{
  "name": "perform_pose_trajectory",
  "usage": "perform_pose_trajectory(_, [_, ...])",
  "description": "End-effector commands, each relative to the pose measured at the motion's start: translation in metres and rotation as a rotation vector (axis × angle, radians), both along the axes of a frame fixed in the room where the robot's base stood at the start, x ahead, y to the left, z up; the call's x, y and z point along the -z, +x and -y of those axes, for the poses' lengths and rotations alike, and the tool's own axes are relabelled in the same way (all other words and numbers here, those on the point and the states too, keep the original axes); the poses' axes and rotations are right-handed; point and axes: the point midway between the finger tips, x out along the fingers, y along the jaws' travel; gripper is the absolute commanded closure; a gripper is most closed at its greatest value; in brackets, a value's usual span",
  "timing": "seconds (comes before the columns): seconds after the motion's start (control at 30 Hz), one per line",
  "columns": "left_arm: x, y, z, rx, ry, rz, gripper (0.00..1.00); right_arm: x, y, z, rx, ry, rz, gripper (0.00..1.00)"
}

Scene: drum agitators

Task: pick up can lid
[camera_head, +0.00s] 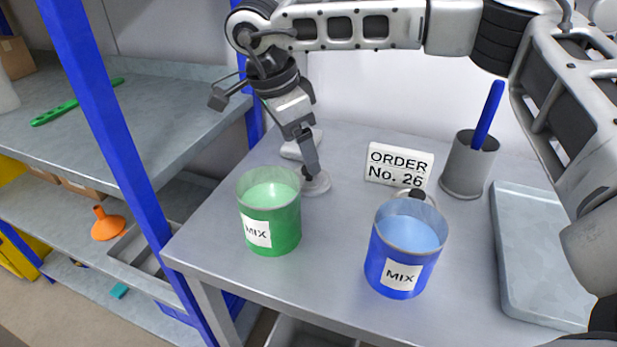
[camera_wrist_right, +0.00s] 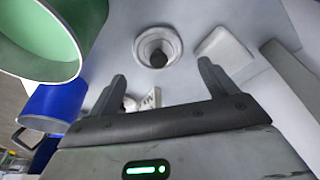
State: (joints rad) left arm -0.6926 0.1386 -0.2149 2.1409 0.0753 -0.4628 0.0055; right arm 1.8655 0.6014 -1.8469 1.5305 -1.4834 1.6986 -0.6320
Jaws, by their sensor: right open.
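A pale round can lid (camera_head: 316,183) with a dark knob lies on the table behind the green can (camera_head: 272,222). It also shows in the right wrist view (camera_wrist_right: 147,42), ahead of and between my fingertips. My right gripper (camera_head: 308,163) points down above this lid; in the wrist view its fingers (camera_wrist_right: 160,72) are spread and empty. Its finger partly hides the lid in the head view. A second lid (camera_head: 424,196) with a dark knob sits behind the blue can (camera_head: 391,268), partly hidden by it. Both cans stand open, labelled MIX. My left gripper is not in view.
An ORDER No. 26 sign (camera_head: 399,165) stands behind the cans. A grey cup (camera_head: 466,170) with a blue-handled tool and a grey tray (camera_head: 541,262) are at right. A white block (camera_head: 291,151) lies near the gripper. A blue shelf post (camera_head: 125,150) rises at left.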

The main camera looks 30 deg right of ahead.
Motion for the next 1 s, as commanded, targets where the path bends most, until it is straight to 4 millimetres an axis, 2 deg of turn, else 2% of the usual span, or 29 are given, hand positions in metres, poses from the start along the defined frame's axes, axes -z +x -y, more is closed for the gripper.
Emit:
perform_pose_trajectory(0.27, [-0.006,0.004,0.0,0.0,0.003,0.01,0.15,0.02,-0.002,0.007,0.001,0.0,-0.002,0.15])
perform_pose_trajectory(0.53, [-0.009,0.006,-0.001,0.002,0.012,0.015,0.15,0.055,-0.005,0.019,0.001,0.0,-0.001,0.15])
perform_pose_trajectory(0.8, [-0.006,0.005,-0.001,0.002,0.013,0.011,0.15,0.059,-0.004,0.02,0.001,0.001,0.001,0.15])
perform_pose_trajectory(0.83, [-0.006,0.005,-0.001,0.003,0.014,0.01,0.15,0.059,-0.004,0.02,0.001,0.001,0.001,0.18])
perform_pose_trajectory(0.93, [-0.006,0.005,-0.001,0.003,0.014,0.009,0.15,0.059,-0.004,0.02,0.001,0.001,0.001,0.46])
perform_pose_trajectory(1.0, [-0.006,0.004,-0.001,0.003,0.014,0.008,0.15,0.059,-0.004,0.02,0.001,0.001,0.001,0.49])
